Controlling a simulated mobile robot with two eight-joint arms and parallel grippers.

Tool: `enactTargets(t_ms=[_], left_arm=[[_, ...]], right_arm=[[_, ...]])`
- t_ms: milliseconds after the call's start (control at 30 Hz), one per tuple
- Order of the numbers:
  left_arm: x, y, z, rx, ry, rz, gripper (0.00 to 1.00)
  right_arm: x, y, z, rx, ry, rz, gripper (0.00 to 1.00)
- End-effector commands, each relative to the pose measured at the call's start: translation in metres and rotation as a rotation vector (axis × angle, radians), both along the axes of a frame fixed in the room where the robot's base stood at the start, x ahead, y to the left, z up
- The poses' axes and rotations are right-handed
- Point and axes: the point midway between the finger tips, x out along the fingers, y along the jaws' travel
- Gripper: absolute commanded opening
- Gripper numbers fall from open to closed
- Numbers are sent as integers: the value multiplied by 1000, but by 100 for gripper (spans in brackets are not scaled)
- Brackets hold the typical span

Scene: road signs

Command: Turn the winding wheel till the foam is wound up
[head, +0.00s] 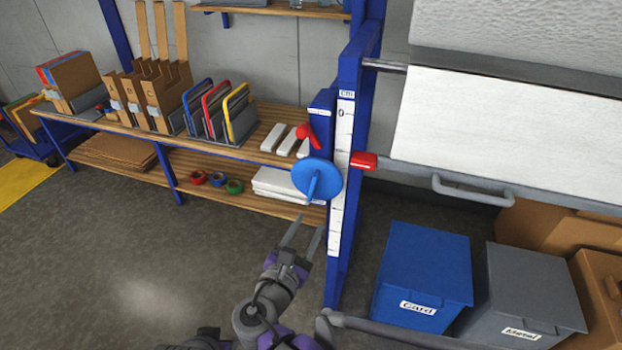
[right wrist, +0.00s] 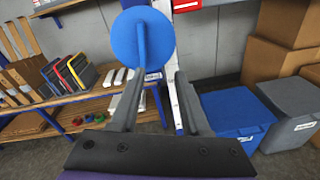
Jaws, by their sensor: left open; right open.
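The blue winding wheel (head: 325,172), with a blue crank handle (head: 312,187), is on the blue upright post of the rack. It also shows in the right wrist view (right wrist: 142,38), straight ahead. White foam (head: 510,125) hangs as a broad sheet right of the post, below a textured white surface (head: 520,30). My right gripper (head: 304,226) is open and empty, below the wheel and apart from it. In the right wrist view its fingers (right wrist: 152,82) stand apart below the disc. Only a dark part of my left gripper (head: 200,342) shows at the bottom edge; its fingertips are unclear.
A red lever (head: 307,136) sits above the wheel beside a cm scale (head: 340,150). A red block (head: 363,161) and grey handle bar (head: 470,190) lie to the right. A shelf (head: 240,148) stands behind. Blue (head: 425,265) and grey (head: 530,290) bins stand right of the post.

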Motion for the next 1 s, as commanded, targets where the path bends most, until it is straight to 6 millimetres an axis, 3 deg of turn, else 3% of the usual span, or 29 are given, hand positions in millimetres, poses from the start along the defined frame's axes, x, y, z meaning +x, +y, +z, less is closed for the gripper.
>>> enactTargets(t_ms=[33,167,267,700,1000], left_arm=[[-9,0,-3,-8,25,3,46],[-19,-1,-6,-17,59,2,46],[-19,-1,-6,-18,60,1,46],[-17,-1,3,-17,54,2,46],[-16,-1,4,-17,53,2,46]], right_arm=[[0,14,6,-51,-19,24,46],[2,26,13,-118,-44,44,46],[12,22,14,-123,-46,42,46],[86,-3,14,-119,-44,41,46],[103,-8,13,-117,-44,44,46]])
